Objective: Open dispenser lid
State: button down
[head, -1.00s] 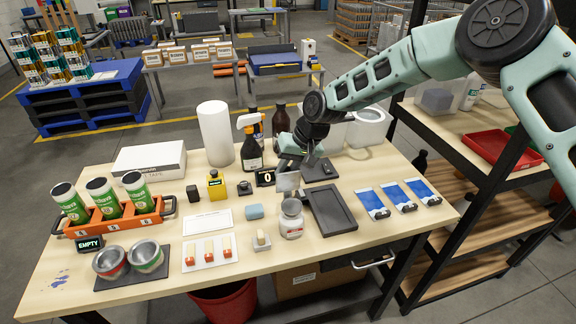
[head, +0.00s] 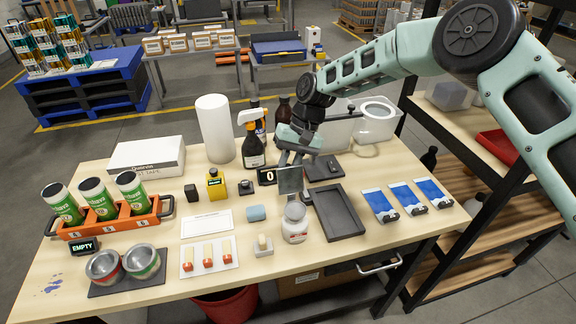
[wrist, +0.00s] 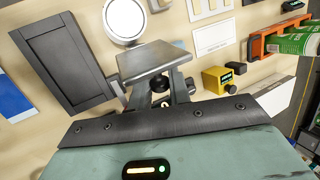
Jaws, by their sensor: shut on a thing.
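My gripper (head: 290,165) points down above the middle of the table. It is shut on a flat, square grey metal plate (head: 290,181). The plate also shows between the fingers in the wrist view (wrist: 157,63). A squat pale jar (head: 295,226) with a label and a round whitish top stands just in front of the plate. Its round top is at the upper edge of the wrist view (wrist: 125,18). The plate looks apart from the jar. I cannot tell for certain which object is the dispenser, or whether the jar's round top is a lid.
A dark tray (head: 338,213) lies right of the jar, with blue packets (head: 410,196) beyond it. A spray bottle (head: 252,150) and a white appliance (head: 376,125) stand behind. An orange rack (head: 112,223) holds green cans.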

jog(key=c, duration=1.4)
grip_release()
jog(key=shift+o, duration=0.2)
jog(key=b+v, duration=0.5)
jog(key=v, duration=1.2)
jog(key=shift+r+b, duration=0.2)
jog(key=shift+b, duration=0.1)
